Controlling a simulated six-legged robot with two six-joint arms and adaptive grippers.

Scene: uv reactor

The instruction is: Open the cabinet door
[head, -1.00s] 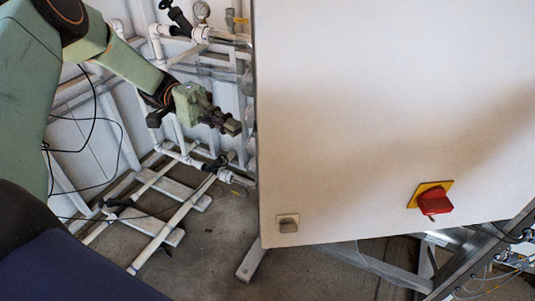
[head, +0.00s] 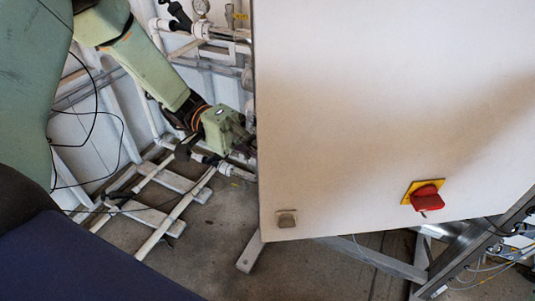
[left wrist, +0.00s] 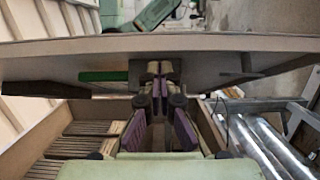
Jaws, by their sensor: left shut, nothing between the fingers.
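The cabinet door (head: 390,110) is a large white panel filling the right of the head view. A small grey latch (head: 287,218) sits at its lower left corner and a red rotary switch on a yellow plate (head: 425,197) at lower right. In the left wrist view the door (left wrist: 215,65) crosses the picture edge-on and stands ajar, with the cabinet interior (left wrist: 75,140) behind it. My left gripper (head: 243,152) is at the door's left edge, its tips partly hidden behind it. In the wrist view its shut, empty fingers (left wrist: 160,72) point at the door's inner side; contact is unclear.
White pipes (head: 180,212) and a valve stand left of the door near the wall. Metal frame legs (head: 375,262) lie below the cabinet. Grey concrete floor (head: 215,240) is open in front. Silvery tubes (left wrist: 265,145) show at right in the wrist view.

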